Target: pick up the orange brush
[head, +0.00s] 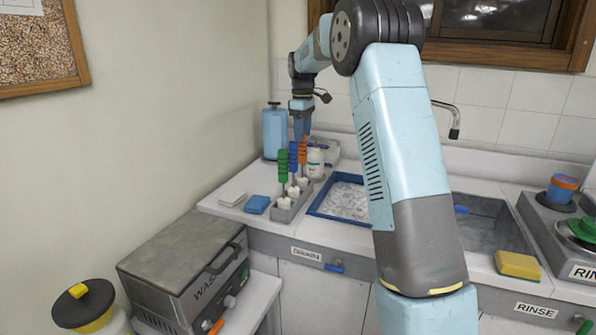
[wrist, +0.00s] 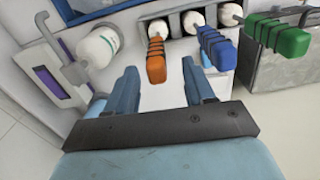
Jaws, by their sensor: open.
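The orange brush (head: 302,151) stands upright in a grey holder (head: 280,214) on the counter, at the right end of a row of three. In the wrist view its orange handle (wrist: 156,66) lies in line with the gap between my fingers, just beyond the tips. My gripper (head: 302,130) is open and points down close above the handle. Its two blue fingers show in the wrist view (wrist: 161,80), spread apart with nothing gripped. The blue brush (wrist: 218,50) and green brush (wrist: 290,40) stand beside the orange one.
A white bottle (head: 315,163) stands close behind the orange brush, with a blue canister (head: 275,132) to the left. A blue-rimmed tray (head: 318,206) is right of the holder. Blue and white pads lie left. A sink and yellow sponge (head: 517,265) are farther right.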

